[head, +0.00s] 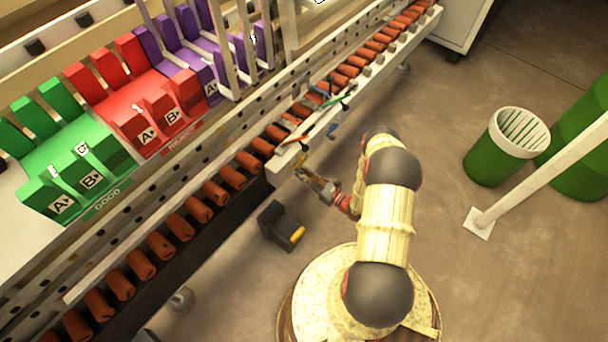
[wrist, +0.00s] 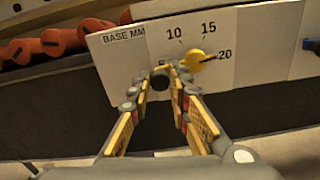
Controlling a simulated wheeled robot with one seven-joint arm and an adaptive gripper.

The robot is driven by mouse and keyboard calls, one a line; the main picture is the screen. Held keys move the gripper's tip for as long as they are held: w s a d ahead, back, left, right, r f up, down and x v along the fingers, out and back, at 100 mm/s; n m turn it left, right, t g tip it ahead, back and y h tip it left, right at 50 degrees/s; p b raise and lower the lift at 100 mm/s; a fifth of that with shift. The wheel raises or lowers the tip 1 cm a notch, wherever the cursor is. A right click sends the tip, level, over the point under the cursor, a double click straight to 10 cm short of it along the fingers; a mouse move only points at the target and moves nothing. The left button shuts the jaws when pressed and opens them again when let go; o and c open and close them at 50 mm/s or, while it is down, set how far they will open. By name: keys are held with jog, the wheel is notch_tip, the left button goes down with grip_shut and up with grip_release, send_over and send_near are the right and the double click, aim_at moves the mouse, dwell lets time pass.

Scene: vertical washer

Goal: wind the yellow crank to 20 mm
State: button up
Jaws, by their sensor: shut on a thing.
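The yellow crank (wrist: 194,60) is mounted on a pale panel (wrist: 255,45) marked "BASE MM". The numbers 10, 15 and 20 are readable on it, and a 5 is partly covered. A dark line on the crank's hub points right, close to the 20. My gripper (wrist: 161,77) is closed around the dark knob (wrist: 161,81) at the left, below the hub. The fingers hide most of the link between knob and hub. In the head view my gripper (head: 312,181) reaches to the front edge of the conveyor, where I cannot make out the crank clearly.
The conveyor's orange-brown rollers (head: 201,209) run diagonally past me. Small coloured parts (head: 325,97) sit on its rail. A dark box with a yellow part (head: 279,226) is low beside my base. Green bins (head: 494,150) and a white post (head: 540,172) stand right; floor between is clear.

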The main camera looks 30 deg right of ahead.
grip_shut()
jog(key=shift+r+m+b, duration=0.35)
jog(key=shift+m+b, duration=0.2)
jog(key=shift+m, duration=0.25)
jog(key=o, duration=0.9)
grip_release()
jog(key=v, duration=1.2)
